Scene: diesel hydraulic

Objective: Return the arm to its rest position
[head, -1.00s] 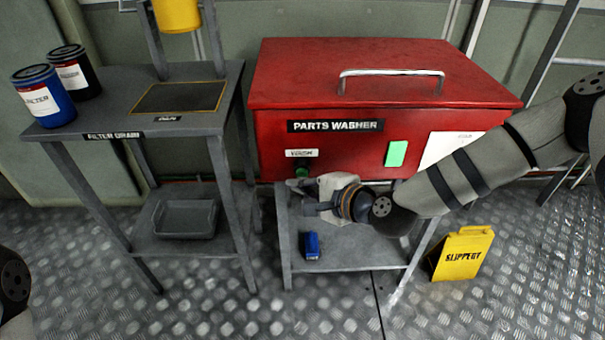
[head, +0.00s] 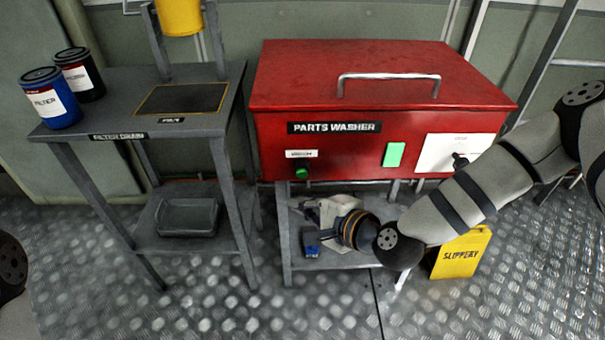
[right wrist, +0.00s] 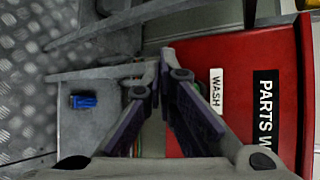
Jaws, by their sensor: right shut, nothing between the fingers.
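My right arm reaches in from the right in the head view. Its gripper (head: 310,212) is in front of and below the red parts washer (head: 440,90), over the stand's lower shelf. The gripper is shut and empty, and apart from the green WASH knob (head: 302,173). In the right wrist view my fingers (right wrist: 163,68) point towards the washer's front edge, beside the WASH label (right wrist: 216,90). A small part of my left arm shows at the lower left of the head view. My left gripper is out of view.
A small blue object (right wrist: 83,101) lies on the lower shelf. A yellow slippery sign (head: 461,253) stands on the floor behind my right forearm. At left stands a filter drain bench (head: 110,100) with two filter cans and a tray (head: 188,217) below.

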